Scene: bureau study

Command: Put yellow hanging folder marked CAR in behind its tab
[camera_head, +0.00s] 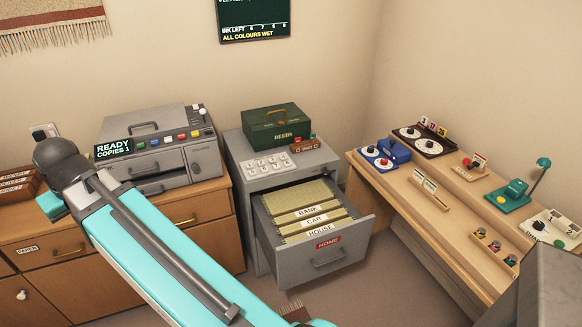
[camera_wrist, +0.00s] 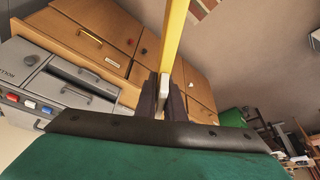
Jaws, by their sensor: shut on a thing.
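In the wrist view my gripper (camera_wrist: 164,98) is shut on a narrow yellow thing (camera_wrist: 175,35), seen edge-on, which fits the yellow hanging folder. Its marking cannot be read. In the head view the gripper and folder do not show clearly; my teal arm crosses the lower left. The grey cabinet's file drawer (camera_head: 313,262) stands pulled open. Inside, from back to front, are the tabs BANK (camera_head: 308,211), CAR (camera_head: 314,220) and HOUSE (camera_head: 318,231), with yellowish folders among them. A red HOME label (camera_head: 327,243) is on the drawer front.
A green box (camera_head: 275,125) and a keypad (camera_head: 267,168) sit on the cabinet top. A grey copier (camera_head: 160,150) stands on the wooden dresser (camera_head: 190,222) to the left. A desk (camera_head: 400,187) with several small devices stands right of the drawer. Floor shows before the drawer.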

